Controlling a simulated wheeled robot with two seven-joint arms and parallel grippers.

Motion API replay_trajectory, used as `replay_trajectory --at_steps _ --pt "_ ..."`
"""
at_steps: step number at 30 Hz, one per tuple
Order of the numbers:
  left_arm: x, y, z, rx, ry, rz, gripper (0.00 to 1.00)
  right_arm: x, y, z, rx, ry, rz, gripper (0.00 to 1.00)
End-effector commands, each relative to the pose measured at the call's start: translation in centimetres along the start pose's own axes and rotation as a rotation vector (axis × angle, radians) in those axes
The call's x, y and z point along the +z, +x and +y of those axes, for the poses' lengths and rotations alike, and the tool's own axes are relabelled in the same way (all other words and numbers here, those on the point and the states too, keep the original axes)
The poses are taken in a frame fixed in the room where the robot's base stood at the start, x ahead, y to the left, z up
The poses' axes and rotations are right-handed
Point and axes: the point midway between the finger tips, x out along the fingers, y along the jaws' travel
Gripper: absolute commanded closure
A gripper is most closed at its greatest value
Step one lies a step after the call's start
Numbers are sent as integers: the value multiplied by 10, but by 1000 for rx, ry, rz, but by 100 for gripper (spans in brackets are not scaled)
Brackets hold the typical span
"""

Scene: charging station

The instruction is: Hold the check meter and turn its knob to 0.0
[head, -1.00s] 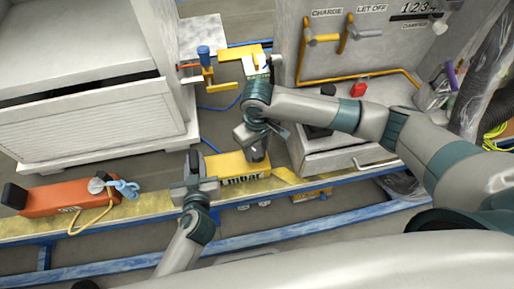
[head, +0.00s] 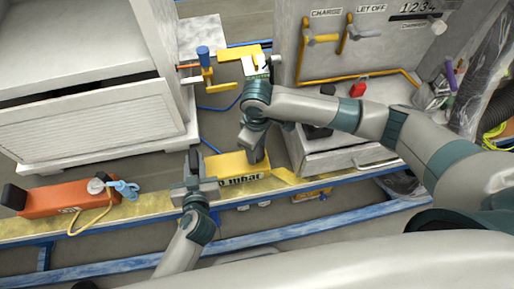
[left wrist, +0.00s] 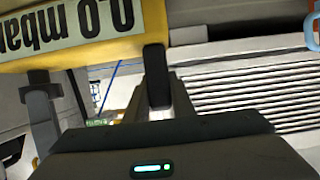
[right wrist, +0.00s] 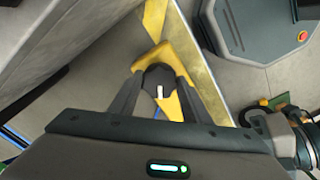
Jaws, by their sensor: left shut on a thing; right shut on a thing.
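The check meter (head: 228,166) is a yellow box held over the yellow rail. Its pale display (left wrist: 75,25) shows upside down in the left wrist view and reads 0.0 mbar, with the unit partly cut off. My left gripper (head: 195,187) is shut on the meter's left end; its fingers also show in the left wrist view (left wrist: 100,88). My right gripper (head: 254,150) comes from above and is shut on the black knob (right wrist: 157,76). The knob's white mark (right wrist: 159,91) points towards the wrist in the right wrist view. The right gripper hides the knob in the head view.
An orange device (head: 70,197) with a blue clip lies on the rail (head: 150,210) at left. A white louvred cabinet (head: 90,120) stands behind. A grey panel (head: 390,60) with yellow and grey handles stands at back right. A yellow bracket (head: 207,78) juts between them.

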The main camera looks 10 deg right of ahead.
Motion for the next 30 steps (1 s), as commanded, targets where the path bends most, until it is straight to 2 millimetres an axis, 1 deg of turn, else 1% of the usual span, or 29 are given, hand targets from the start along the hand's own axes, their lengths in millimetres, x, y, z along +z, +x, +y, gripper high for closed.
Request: replay_trajectory --at_steps 2,3,4,5,14,19,23,26,30 --pt "0 0 -1 -2 1 0 96 0 0 0 1 1 -1 79" --pt "0 0 -1 -2 1 0 96 0 0 0 1 1 -1 50" --pt "0 0 -1 -2 1 0 96 0 0 0 1 1 -1 43" --pt "0 0 -1 -2 1 0 96 0 0 0 1 1 -1 38" --pt "0 0 -1 -1 1 0 96 0 0 0 0 1 0 38" --pt "0 0 0 -1 1 0 96 0 -7 0 1 1 1 38" --pt "0 0 0 -1 0 0 96 -1 -20 0 0 1 2 38" --pt "0 0 0 -1 0 0 96 -1 -34 1 2 1 3 38" --pt "0 0 0 -1 0 0 96 -1 -59 1 2 0 3 38"
